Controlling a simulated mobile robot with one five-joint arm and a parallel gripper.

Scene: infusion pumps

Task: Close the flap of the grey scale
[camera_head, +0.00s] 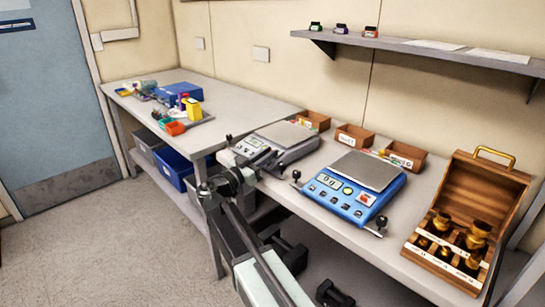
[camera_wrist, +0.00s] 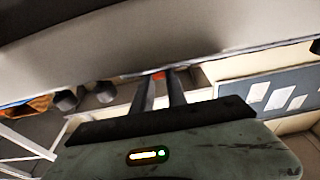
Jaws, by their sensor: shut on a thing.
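The grey scale (camera_head: 287,138) stands on the bench with a flat pale plate on top and a display at its front left. My gripper (camera_head: 265,160) is at its front edge, and the arm hides part of that front. In the wrist view, my gripper's two dark fingers (camera_wrist: 160,88) are a small gap apart. Their tips meet the lower edge of a large grey surface (camera_wrist: 200,30), which fills the top of the view. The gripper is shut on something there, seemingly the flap. The flap's angle cannot be made out.
A blue scale (camera_head: 355,187) with small dark knobs at its front corners stands right of the grey one. Small brown boxes (camera_head: 355,137) are behind. An open wooden weight case (camera_head: 465,220) is at the right. A second table (camera_head: 235,105) with small items adjoins at left.

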